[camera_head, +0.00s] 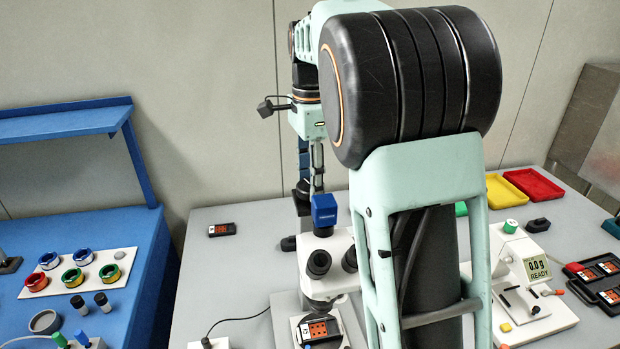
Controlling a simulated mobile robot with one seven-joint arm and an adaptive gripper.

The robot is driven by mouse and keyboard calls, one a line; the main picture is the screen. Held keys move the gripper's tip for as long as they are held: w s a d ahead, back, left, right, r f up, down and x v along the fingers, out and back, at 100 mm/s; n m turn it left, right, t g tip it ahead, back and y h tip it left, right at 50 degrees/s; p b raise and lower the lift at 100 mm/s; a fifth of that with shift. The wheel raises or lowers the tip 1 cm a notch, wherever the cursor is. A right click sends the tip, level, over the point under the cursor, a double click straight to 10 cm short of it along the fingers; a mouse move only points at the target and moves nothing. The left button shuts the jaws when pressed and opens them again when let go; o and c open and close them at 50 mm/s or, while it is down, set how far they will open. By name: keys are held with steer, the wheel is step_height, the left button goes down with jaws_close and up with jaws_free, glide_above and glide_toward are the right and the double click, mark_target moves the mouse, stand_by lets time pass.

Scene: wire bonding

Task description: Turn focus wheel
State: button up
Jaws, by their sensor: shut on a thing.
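A white microscope (330,284) with black eyepieces (319,263) and a blue block (324,211) on its head stands at the middle of the grey table. A dark round knob, the focus wheel (289,243), shows at the left side of its head. My gripper (309,196) points down just behind and left of the blue block. It is shut on the focus wheel, but the contact is small and partly hidden by the microscope. A board with an orange-and-black chip carrier (318,328) lies under the microscope.
My arm hides the table right of the microscope. A small black device (222,230) lies left. A blue bench (130,230) adjoins.

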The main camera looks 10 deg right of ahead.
steer(key=o, duration=1.1)
steer(key=shift+r, duration=0.1)
step_height(320, 180, up, 12)
steer(key=shift+f, duration=0.1)
